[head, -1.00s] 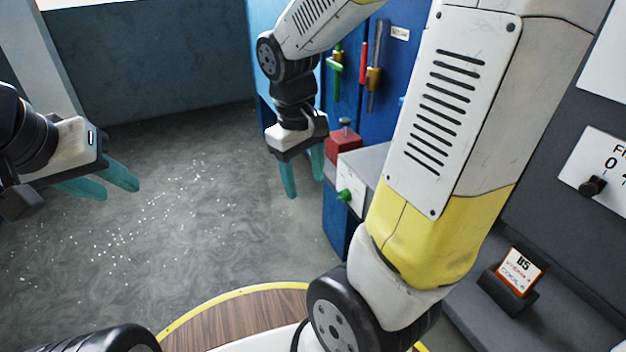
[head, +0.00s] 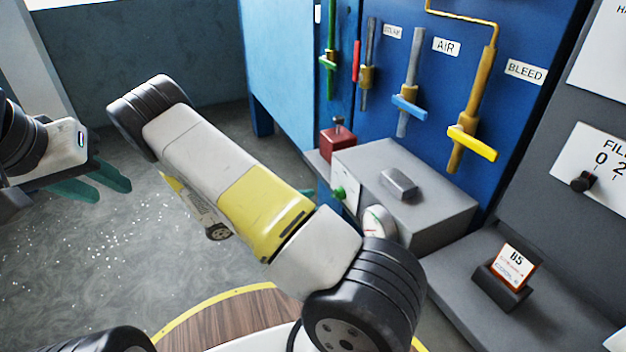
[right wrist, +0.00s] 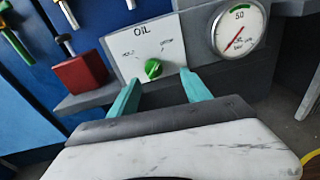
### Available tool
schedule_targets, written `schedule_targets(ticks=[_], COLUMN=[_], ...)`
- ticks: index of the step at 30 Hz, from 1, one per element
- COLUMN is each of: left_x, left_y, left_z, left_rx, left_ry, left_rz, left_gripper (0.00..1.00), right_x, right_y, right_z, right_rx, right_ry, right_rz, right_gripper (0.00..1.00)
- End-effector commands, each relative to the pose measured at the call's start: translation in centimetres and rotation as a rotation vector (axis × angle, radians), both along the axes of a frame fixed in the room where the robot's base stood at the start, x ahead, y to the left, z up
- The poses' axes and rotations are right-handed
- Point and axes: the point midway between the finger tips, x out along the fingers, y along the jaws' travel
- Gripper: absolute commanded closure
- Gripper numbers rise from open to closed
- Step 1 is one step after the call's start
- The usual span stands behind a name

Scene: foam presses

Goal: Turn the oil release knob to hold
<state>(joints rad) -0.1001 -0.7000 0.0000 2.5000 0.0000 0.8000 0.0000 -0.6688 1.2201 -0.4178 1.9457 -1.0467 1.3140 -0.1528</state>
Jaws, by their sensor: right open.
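The green oil release knob (right wrist: 153,69) sits on a white plate marked OIL (right wrist: 146,48), with a HOLD label to its upper left and another small label to its upper right. Which label it points to is hard to tell. My right gripper (right wrist: 159,77) is open, its teal fingertips either side of and just below the knob in the right wrist view; I see no contact. In the head view the knob (head: 339,193) shows on the grey box (head: 430,190), and my right forearm hides most of that gripper. My left gripper (head: 112,191) is open and empty over the floor.
A round gauge (right wrist: 240,30) is right of the plate, and a red block (right wrist: 80,76) is left of it. Coloured valve levers, including the AIR (head: 409,103) and BLEED (head: 472,142) ones, line the blue panel. An orange card (head: 516,262) stands on the grey ledge.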

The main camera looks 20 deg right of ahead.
Motion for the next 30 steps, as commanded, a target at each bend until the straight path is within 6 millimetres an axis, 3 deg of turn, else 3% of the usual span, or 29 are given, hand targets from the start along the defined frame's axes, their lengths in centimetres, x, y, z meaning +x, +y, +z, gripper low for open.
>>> schedule_targets(ticks=[8, 21, 30], left_x=[0.0, 0.0, 0.0], left_y=[0.0, 0.0, 0.0], left_z=[0.0, 0.0, 0.0], left_rx=[0.0, 0.0, 0.0], left_ry=[0.0, 0.0, 0.0], left_rz=[0.0, 0.0, 0.0], left_gripper=[0.64, 0.64, 0.64], right_x=[1.0, 1.4, 1.5], right_y=[-0.7, -6.9, -7.7], right_z=[-0.9, -0.9, -0.9], right_rx=[-0.085, -0.083, -0.081], right_ry=[0.044, 0.044, 0.043], right_rz=[0.07, 0.067, 0.069], right_gripper=[0.44, 0.44, 0.44])
